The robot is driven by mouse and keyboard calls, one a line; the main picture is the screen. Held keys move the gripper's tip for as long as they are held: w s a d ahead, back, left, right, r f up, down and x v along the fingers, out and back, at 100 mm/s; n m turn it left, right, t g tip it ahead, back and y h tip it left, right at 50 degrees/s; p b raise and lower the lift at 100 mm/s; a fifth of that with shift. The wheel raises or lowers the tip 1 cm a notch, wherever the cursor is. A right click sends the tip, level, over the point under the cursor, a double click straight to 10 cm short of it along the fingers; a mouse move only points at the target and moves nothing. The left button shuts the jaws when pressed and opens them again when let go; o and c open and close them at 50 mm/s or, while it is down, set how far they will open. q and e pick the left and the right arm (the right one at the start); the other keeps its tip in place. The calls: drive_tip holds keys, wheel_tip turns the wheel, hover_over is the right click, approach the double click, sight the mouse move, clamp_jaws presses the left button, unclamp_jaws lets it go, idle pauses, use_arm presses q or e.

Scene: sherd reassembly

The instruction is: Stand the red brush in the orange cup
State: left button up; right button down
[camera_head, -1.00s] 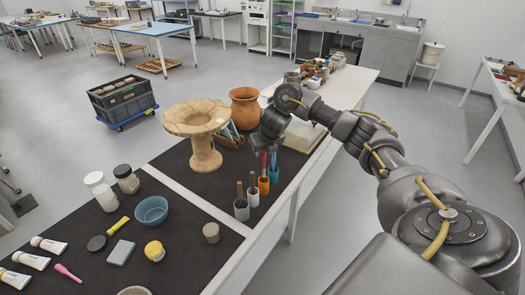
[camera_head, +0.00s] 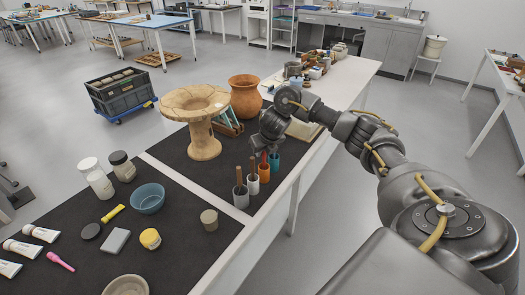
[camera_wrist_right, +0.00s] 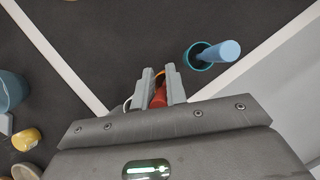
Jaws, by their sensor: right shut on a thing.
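My right gripper (camera_head: 266,150) points down over the row of cups and is shut on the red brush (camera_head: 263,158). The brush is upright, with a short red stretch showing between the jaws and the orange cup (camera_head: 264,173). Its lower end is hidden, and it appears to be inside the cup. In the right wrist view, the red brush (camera_wrist_right: 159,98) shows between the fingers (camera_wrist_right: 161,85), and a bit of orange rim (camera_wrist_right: 160,73) shows behind them. My left gripper is not in view.
A teal cup (camera_head: 274,161) with a blue-handled brush (camera_wrist_right: 222,51) stands close beside the orange cup. A clay stand (camera_head: 204,148) and terracotta pot (camera_head: 246,98) are behind.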

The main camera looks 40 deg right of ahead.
drive_tip(key=c, duration=1.3)
unclamp_jaws()
drive_tip(key=shift+c, duration=0.2)
drive_tip(key=shift+r, duration=0.1)
drive_tip(key=p+v, duration=0.4)
drive_tip(key=v, duration=0.6)
drive_tip(key=shift+s+r, duration=0.15)
drive_tip(key=shift+r, duration=0.15)
drive_tip(key=shift+a, duration=0.1)
